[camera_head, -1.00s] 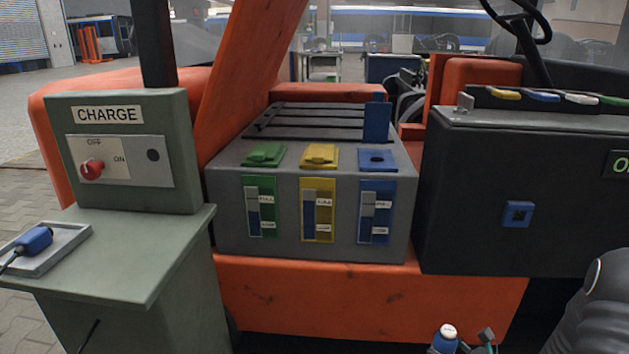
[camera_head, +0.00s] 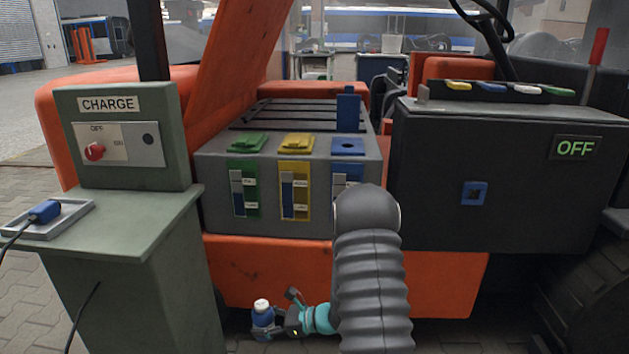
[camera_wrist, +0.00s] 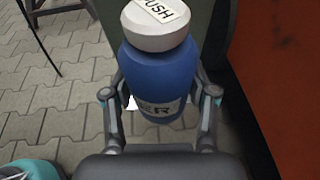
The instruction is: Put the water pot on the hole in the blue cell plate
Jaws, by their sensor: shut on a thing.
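The water pot (camera_head: 262,316) is a blue bottle with a white cap. In the wrist view the water pot (camera_wrist: 158,75) stands upright between the fingers, and its cap reads "PUSH". My gripper (camera_head: 268,335) is shut on it, low in front of the orange vehicle body. The blue cell plate (camera_head: 347,147) has a dark hole in it and lies on top of the grey battery box, right of the green and yellow plates. A blue lid stands upright behind it. My gripper is below and left of the plate. My arm hides part of the blue level gauge.
The green charge stand (camera_head: 125,140) with a red knob is at left, with a blue plug (camera_head: 45,211) on its ledge. A dark cabinet (camera_head: 500,180) with an "OFF" display is at right.

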